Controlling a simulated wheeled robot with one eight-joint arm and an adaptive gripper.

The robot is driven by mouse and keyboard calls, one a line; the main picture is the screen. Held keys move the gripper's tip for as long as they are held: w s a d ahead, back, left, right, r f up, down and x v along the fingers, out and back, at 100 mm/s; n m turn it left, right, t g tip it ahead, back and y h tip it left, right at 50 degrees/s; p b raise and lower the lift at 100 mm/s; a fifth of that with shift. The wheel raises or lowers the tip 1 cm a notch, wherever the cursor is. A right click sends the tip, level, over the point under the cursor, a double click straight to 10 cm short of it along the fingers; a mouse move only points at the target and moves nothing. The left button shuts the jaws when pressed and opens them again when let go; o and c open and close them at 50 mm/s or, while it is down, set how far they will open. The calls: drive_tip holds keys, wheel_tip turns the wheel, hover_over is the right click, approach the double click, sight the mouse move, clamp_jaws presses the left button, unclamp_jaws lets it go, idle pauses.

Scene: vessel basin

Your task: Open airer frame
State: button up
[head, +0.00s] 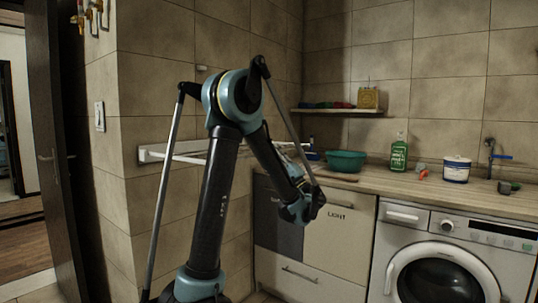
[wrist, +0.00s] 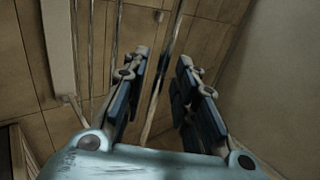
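The airer frame (head: 152,154) is a white rack on the tiled wall, left of centre in the head view. Its rails reach right behind my arm, which hides part of them. In the wrist view its pale wall bar (wrist: 60,55) runs down the left, with thin rods beside it. My gripper (wrist: 162,60) is open, its two dark-padded fingers apart. A thin rod shows in the gap between them; I cannot tell whether it lies between the pads or beyond them. In the head view the fingers are not clearly visible at the end of my arm.
A wooden counter (head: 450,195) with a green basin (head: 346,161), a green bottle (head: 399,155) and a white tub (head: 456,169) stands to the right. Below are cabinets (head: 325,235) and a washing machine (head: 450,262). A shelf (head: 338,110) hangs above. A doorway opens at far left.

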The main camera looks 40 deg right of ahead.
drive_tip(key=v, duration=1.1)
drive_tip(key=shift+w, duration=0.1)
drive_tip(key=w+a+g+y, duration=0.1)
drive_tip(key=w+a+g, duration=0.2)
drive_tip(key=w+a, duration=0.55)
drive_tip(key=w+a+f+n+g, duration=0.1)
drive_tip(key=w+a+f+g, duration=0.25)
drive_tip(key=a, duration=0.55)
drive_tip(key=w+a+f+n+g+y, duration=0.1)
drive_tip(key=w+a+f+n+g, duration=0.2)
drive_tip(key=a, duration=0.5)
drive_tip(key=w+a+f+g, duration=0.2)
drive_tip(key=w+a+g, duration=0.15)
drive_tip(key=a, duration=0.55)
drive_tip(key=s+a+f+n+g+h, duration=0.2)
drive_tip(key=s+a+f+g, duration=0.25)
drive_tip(key=a, duration=0.25)
drive_tip(key=s+a+f+n+g+h, duration=0.1)
drive_tip(key=s+a+f+n+g, duration=0.2)
drive_tip(key=s+a+f, duration=0.35)
drive_tip(key=s+d+f+n+g+h, duration=0.2)
drive_tip(key=s+f+n+h, duration=0.3)
drive_tip(key=s, duration=0.7)
wheel_tip(320, 180, down, 3)
drive_tip(key=shift+s+d+r+n+h, duration=0.25)
drive_tip(key=shift+s+n+h, duration=0.05)
drive_tip(key=shift+h, duration=0.7)
